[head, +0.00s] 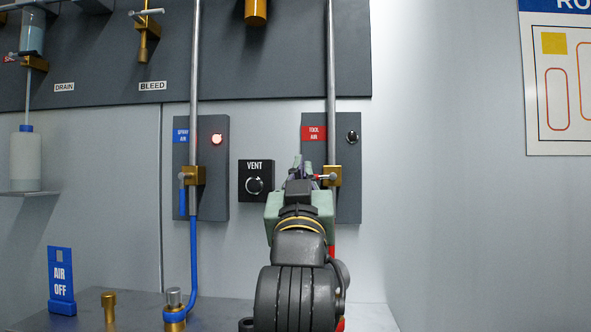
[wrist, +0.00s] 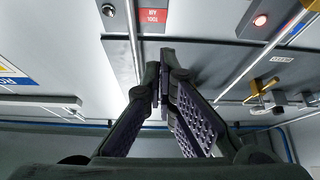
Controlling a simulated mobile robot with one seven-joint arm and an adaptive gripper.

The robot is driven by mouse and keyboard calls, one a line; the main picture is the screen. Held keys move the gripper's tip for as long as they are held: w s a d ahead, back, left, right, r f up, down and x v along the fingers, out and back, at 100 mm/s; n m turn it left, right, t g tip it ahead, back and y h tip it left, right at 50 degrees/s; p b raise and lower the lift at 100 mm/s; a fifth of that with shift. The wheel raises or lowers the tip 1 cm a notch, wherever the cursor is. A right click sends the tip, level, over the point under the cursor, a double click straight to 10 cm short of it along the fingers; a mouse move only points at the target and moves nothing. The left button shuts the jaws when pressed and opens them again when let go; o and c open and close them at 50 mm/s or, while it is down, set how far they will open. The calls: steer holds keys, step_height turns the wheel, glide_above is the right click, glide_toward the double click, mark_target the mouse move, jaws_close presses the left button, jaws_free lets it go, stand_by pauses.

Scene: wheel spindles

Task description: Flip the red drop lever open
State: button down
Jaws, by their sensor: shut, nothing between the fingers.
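The tool-air valve is a brass block (head: 332,176) on the right vertical pipe, under the red TOOL AIR label (head: 314,134). A short, pale lever with a reddish tip (head: 322,177) shows at the block's left side, partly hidden by my gripper; I cannot tell its exact position. My gripper (head: 302,165) is in front of this panel, fingers pointing up, just left of the brass block. In the wrist view my gripper (wrist: 160,62) has its fingertips together, nothing between them. The TOOL AIR label (wrist: 152,17) shows beyond them upside down. The tool-air valve is hidden there by the fingers.
An AIR OFF sign (head: 61,281) stands on the bench.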

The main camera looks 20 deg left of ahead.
steer(key=p+x, duration=0.5)
steer(key=x, duration=0.5)
steer(key=f, duration=0.3)
steer(key=shift+w+f, duration=0.35)
steer(key=shift+f, duration=0.05)
steer(key=shift+f+n+y, duration=0.2)
steer(key=shift+n+y, duration=0.2)
steer(key=shift+n, duration=0.3)
